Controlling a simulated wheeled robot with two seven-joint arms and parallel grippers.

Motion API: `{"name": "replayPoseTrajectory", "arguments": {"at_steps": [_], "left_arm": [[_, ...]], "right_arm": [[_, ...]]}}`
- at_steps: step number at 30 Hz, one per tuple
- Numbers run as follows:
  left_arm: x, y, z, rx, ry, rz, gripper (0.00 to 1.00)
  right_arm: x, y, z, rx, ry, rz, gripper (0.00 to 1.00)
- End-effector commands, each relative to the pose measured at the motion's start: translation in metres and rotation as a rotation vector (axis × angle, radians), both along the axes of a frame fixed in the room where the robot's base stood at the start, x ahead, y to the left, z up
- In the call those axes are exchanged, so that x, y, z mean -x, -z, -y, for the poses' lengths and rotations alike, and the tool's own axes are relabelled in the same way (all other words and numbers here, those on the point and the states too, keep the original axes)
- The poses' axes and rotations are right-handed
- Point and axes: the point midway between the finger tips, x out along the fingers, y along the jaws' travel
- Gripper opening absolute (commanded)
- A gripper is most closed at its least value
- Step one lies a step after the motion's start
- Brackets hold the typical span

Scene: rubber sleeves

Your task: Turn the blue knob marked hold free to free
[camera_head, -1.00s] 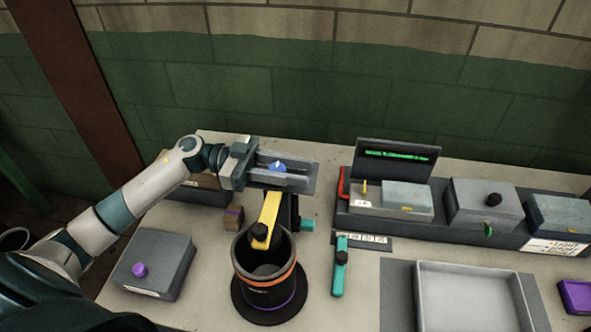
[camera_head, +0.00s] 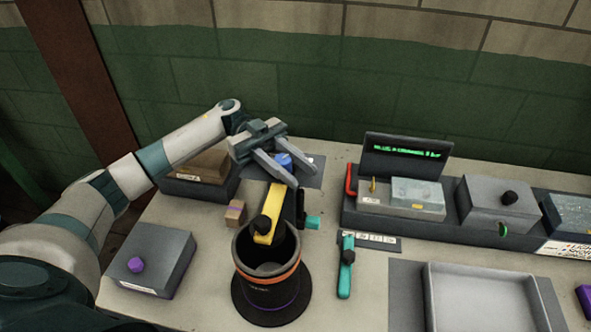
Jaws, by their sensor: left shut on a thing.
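The blue knob (camera_head: 282,160) is on a grey plate (camera_head: 313,179) at the back of the table. My left gripper (camera_head: 305,177) reaches it from the upper left, with one long finger on each side of the knob. The fingers are shut on the knob and slant down to the right. They hide part of the knob, and its hold and free marks are too small to read. My right gripper is not in view.
A black cup with an orange band (camera_head: 270,287) stands in front of the knob, with a yellow bar (camera_head: 270,207) above it. A teal-handled lever (camera_head: 345,265) and an empty grey tray (camera_head: 480,300) are to the right. A grey box with a purple knob (camera_head: 155,258) is at left.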

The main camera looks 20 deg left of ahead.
Motion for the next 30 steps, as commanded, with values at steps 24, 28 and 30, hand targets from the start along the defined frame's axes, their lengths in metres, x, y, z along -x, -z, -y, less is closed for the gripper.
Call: {"name": "replayPoseTrajectory", "arguments": {"at_steps": [24,28,30], "left_arm": [[0.0,0.001,-0.001,0.0,0.002,-0.001,0.49],[-0.003,0.002,-0.007,-0.001,0.001,-0.002,0.49],[-0.006,0.002,-0.013,-0.001,0.0,-0.002,0.49]], "right_arm": [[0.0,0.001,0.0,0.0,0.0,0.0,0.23],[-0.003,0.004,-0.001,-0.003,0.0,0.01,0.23],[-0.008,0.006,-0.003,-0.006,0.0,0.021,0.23]]}}
